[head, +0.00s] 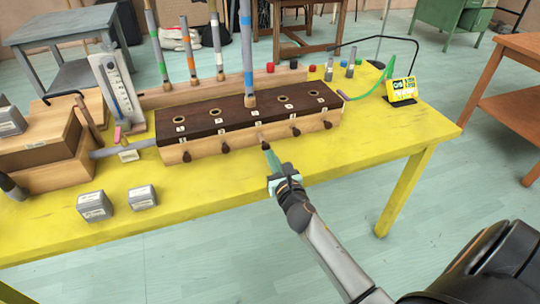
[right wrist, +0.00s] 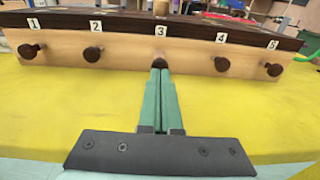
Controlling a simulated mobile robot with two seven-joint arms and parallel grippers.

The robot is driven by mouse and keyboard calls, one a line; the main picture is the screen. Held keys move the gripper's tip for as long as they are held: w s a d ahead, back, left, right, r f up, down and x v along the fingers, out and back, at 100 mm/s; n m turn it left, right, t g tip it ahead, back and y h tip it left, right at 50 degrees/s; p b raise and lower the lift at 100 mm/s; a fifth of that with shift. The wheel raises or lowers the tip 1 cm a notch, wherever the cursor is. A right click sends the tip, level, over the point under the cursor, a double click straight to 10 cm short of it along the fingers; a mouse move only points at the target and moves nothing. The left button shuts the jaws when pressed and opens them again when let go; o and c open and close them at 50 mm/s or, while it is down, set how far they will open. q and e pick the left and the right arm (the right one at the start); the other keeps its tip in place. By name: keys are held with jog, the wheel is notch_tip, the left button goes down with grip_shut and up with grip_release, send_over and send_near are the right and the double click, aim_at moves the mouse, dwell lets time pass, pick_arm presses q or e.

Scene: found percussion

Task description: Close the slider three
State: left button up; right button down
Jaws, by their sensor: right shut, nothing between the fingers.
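A dark-topped wooden box (head: 230,137) stands on the yellow table with several round dark knobs along its front, labelled 1 to 5. Slider three's knob (head: 263,140) is the middle one, under label 3 (right wrist: 160,31). A blue-banded tube (head: 246,50) stands upright at the third hole. My left gripper is not in view.
Knobs two (right wrist: 92,54) and four (right wrist: 222,64) flank the fingers with clear gaps. Two grey blocks (head: 95,206) lie front left on the yellow table (head: 200,205). A yellow device (head: 402,90) with a green cable stands at the right. The table front is clear near the gripper.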

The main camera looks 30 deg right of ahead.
jog(key=shift+w+d, duration=0.1)
jog(key=shift+w, duration=0.4)
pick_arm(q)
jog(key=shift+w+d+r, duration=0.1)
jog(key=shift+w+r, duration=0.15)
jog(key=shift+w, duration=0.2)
